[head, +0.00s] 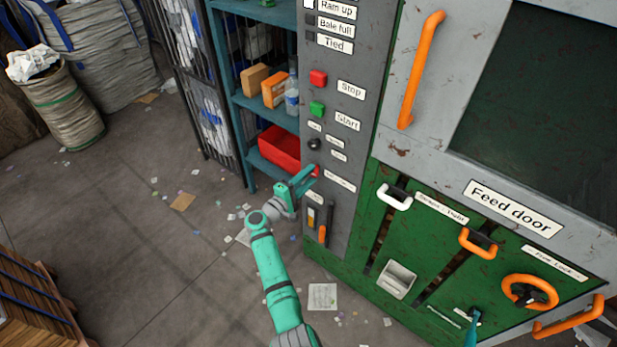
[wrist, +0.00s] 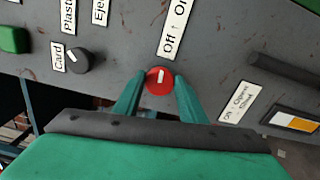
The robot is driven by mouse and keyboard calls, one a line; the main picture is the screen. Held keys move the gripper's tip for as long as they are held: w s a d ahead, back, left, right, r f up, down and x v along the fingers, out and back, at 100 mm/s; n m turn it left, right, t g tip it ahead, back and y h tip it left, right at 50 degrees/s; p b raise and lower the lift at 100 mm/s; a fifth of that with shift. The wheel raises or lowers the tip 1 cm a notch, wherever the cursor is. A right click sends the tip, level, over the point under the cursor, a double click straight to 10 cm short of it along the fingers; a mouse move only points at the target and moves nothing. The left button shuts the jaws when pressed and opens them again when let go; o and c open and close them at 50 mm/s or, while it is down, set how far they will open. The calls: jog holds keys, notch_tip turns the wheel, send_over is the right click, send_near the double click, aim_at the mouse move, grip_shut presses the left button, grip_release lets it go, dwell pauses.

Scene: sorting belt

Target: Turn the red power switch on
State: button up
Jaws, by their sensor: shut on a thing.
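The red power switch (wrist: 159,80) is a round knob with a white mark on the grey panel, beside an "Off / On" label (wrist: 174,28). The white mark stands about upright in the wrist view. My gripper (wrist: 159,88) has its two teal fingers on either side of the knob, shut on it. In the head view, my gripper (head: 308,178) reaches the grey panel (head: 345,60) below the black selector knob, and only a bit of the red switch (head: 315,171) shows by the fingertips.
A black selector knob (head: 314,144), a green Start button (head: 317,108) and a red Stop button (head: 318,77) sit above on the panel. An orange lever (head: 322,234) is below. A blue shelf with a red bin (head: 280,148) stands left of the panel.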

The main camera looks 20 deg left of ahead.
jog(key=shift+d+m, duration=0.1)
jog(key=shift+m, duration=0.6)
jog(key=shift+f, duration=0.1)
jog(key=o, duration=1)
jog(key=shift+s, duration=0.1)
jog(key=v, duration=1.1)
jog(key=shift+w, duration=0.2)
